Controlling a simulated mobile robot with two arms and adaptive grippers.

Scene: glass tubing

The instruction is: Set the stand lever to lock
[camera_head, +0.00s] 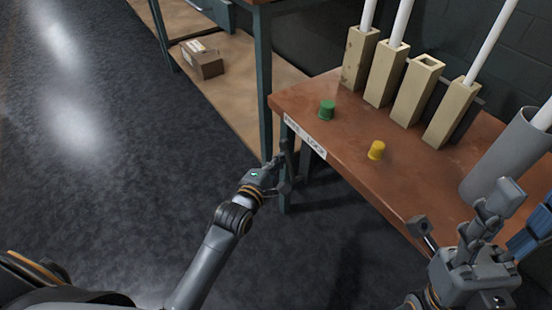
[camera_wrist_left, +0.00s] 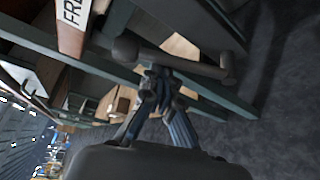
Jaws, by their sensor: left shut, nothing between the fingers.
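The stand lever (camera_wrist_left: 185,62) is a dark grey bar with rounded ends below the table edge in the left wrist view. A white label (camera_head: 305,137) on the table's front edge carries lettering; "FRE" reads in the left wrist view (camera_wrist_left: 73,14). My left gripper (camera_head: 282,174) is beside the table leg, under the label's left end. Its fingers (camera_wrist_left: 157,78) are shut and empty, with their tips close to the bar; I cannot tell whether they touch. My right gripper (camera_head: 465,215) is open and empty over the table's right front edge.
The brown table (camera_head: 350,165) holds a green knob (camera_head: 327,110), a yellow knob (camera_head: 376,150), several tan blocks (camera_head: 413,92) with white tubes, and a grey cylinder (camera_head: 500,158). A cardboard box (camera_head: 203,60) sits on a low shelf behind. The floor at left is clear.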

